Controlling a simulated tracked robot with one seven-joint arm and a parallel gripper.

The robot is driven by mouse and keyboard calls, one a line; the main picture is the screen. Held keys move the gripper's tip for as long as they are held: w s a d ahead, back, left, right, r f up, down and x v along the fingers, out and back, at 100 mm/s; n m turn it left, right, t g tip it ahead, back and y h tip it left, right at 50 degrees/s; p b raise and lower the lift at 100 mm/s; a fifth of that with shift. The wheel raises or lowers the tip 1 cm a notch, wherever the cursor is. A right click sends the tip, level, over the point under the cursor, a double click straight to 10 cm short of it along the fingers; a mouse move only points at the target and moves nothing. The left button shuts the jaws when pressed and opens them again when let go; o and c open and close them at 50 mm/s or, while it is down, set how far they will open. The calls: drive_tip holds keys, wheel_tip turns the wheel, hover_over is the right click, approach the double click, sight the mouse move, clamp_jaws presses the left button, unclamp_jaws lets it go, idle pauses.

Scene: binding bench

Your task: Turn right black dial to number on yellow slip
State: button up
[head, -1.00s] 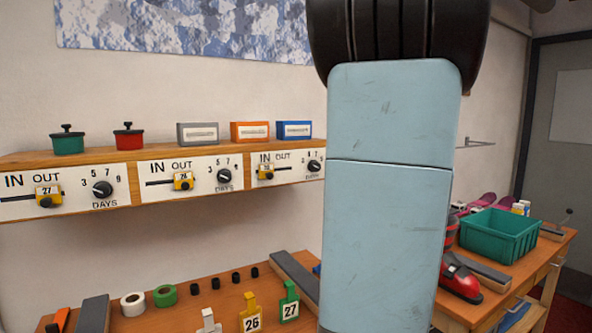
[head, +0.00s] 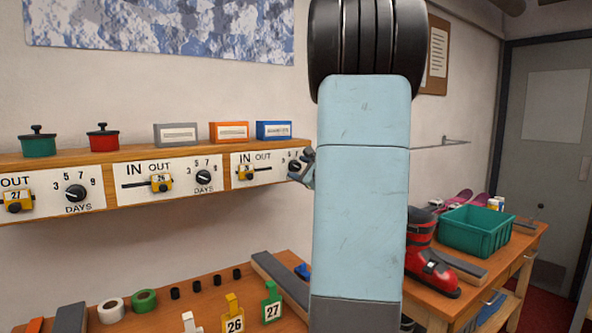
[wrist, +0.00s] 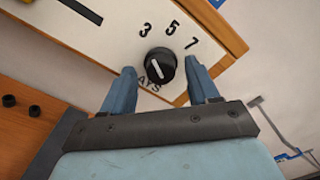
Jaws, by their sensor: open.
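The right black dial (head: 295,167) is on the rightmost white panel, partly hidden by my gripper (head: 304,168) in the head view. In the wrist view the dial (wrist: 160,65) shows a white line; I cannot tell which end points. The numbers 3, 5 and 7 show around it; a 9 is not visible there. My gripper (wrist: 160,68) is open, one finger on each side of the dial; I cannot tell if they touch it.
Two other panels with a left dial (head: 76,192) and a middle dial (head: 204,177) are to the left. Boxes and pots stand on the shelf (head: 98,158) above. The bench (head: 190,290) below holds numbered tags and tape rolls. A green crate (head: 475,232) is at right.

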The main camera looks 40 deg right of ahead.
drive_tip(key=shift+w, duration=0.45)
drive_tip(key=c, duration=1)
drive_tip(key=shift+a+f, duration=0.1)
drive_tip(key=shift+a, duration=0.1)
drive_tip(key=shift+c, duration=0.2)
drive_tip(key=shift+d, duration=0.1)
